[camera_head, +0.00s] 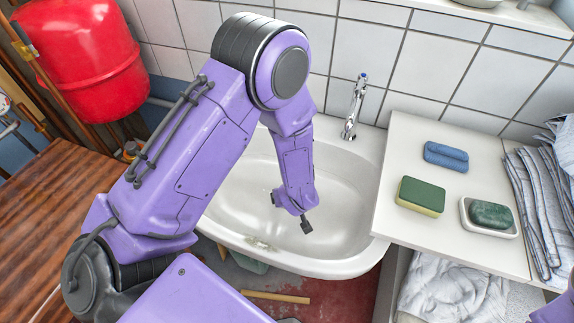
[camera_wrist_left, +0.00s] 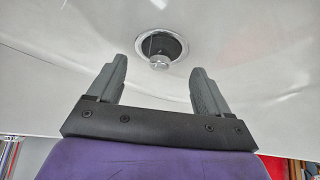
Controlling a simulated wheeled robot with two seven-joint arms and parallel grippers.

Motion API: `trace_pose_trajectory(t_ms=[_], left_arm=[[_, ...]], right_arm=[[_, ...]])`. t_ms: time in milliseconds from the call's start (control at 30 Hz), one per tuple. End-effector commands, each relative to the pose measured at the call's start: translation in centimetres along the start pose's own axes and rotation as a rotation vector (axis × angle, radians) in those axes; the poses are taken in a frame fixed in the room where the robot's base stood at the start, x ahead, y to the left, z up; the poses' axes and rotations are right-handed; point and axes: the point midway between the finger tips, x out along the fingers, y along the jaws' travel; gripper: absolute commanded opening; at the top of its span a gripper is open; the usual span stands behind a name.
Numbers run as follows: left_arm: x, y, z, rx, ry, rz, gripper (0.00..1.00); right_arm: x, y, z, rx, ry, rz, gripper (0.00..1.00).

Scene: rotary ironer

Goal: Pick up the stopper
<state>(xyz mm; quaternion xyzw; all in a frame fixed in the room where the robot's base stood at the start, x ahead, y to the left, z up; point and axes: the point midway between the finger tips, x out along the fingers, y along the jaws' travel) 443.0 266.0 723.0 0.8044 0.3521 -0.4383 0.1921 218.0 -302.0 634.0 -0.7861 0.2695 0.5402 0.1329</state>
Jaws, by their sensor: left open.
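In the left wrist view, a round drain (camera_wrist_left: 180,45) with a pale metal rim shows in the white basin. A small grey metal knob (camera_wrist_left: 159,62), apparently the stopper, sits at its lower edge; I cannot tell how deep it sits. My left gripper (camera_wrist_left: 155,72) is open and empty, its two grey fingers on either side of the view, with the knob showing between and beyond the tips. In the head view my left gripper (camera_head: 306,225) points down inside the sink (camera_head: 345,185), and the drain and stopper cannot be made out. My right gripper is out of view.
A chrome tap (camera_head: 353,108) stands at the sink's back right. A wooden top (camera_head: 65,215) is at left.

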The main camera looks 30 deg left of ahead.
Motion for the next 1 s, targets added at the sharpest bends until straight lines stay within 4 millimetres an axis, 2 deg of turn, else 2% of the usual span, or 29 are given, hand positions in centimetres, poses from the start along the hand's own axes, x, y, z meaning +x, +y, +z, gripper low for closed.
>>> trace_pose_trajectory(t_ms=[33,133,400,467,500,600,1000], left_arm=[[1.1,-0.1,0.2,0.001,-0.002,-0.002,0.79],[2.5,0.0,0.2,0.0,-0.002,-0.001,0.79],[3.0,0.0,0.1,0.0,-0.001,0.001,0.79],[3.0,0.0,0.1,0.0,-0.001,0.001,0.6],[3.0,0.0,0.1,0.001,-0.001,0.001,0.47],[3.0,0.0,0.1,0.001,-0.001,0.001,0.19],[2.6,0.1,-0.1,0.0,0.0,0.001,0.19]], right_arm=[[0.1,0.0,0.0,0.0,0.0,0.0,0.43],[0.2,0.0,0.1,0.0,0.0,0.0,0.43],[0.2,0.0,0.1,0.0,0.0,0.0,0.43],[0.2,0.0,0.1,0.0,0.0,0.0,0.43],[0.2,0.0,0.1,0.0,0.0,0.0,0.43],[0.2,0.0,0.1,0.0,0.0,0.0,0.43],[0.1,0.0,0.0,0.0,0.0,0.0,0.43]])
